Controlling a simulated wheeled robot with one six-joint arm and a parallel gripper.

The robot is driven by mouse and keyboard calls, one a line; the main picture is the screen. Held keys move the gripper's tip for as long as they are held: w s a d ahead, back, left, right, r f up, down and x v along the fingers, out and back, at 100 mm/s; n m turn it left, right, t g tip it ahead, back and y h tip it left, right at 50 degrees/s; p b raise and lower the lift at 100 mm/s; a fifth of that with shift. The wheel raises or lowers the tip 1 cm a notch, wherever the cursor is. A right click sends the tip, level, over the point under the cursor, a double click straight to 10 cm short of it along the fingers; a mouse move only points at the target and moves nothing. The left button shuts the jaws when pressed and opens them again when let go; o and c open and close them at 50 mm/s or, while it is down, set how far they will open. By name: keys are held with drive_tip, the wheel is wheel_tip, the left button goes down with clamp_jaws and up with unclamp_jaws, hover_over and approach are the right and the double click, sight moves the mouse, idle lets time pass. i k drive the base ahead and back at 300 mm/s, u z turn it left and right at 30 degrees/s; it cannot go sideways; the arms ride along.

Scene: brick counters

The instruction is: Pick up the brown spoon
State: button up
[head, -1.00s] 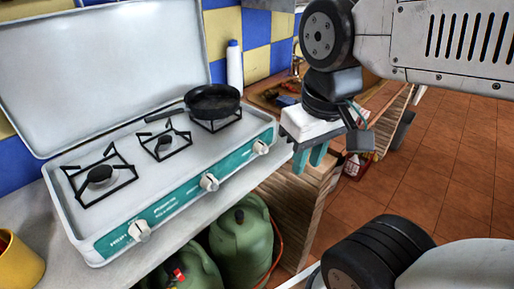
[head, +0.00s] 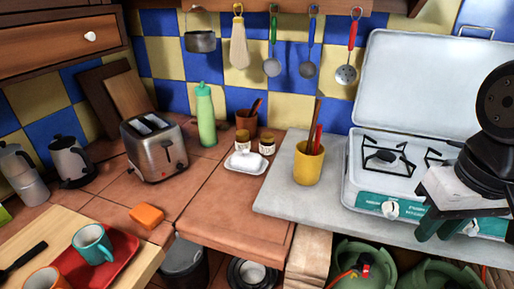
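A yellow cup (head: 308,169) stands on the grey counter left of the stove. A brown handle (head: 317,112) and a red handle (head: 318,138) stick up from it; their lower ends are hidden inside. A brown pot (head: 243,121) by the tiled wall also holds a brown utensil (head: 256,106), only its upper part showing. I cannot tell which brown item is the spoon. My gripper (head: 450,230) is at the right edge, in front of the stove and right of the yellow cup. Its teal fingers look apart, with nothing seen between them.
The white stove (head: 390,208) with its raised lid (head: 415,85) is at right. Ladles hang above. A red tray (head: 125,262) with cups is at front left.

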sight(318, 102)
drive_tip(key=u, duration=0.15)
drive_tip(key=k, duration=1.2)
drive_tip(key=u, duration=0.8)
drive_tip(key=i, duration=1.3)
drive_tip(key=z, duration=0.85)
drive_tip(key=i, duration=0.4)
drive_tip(key=z, duration=0.35)
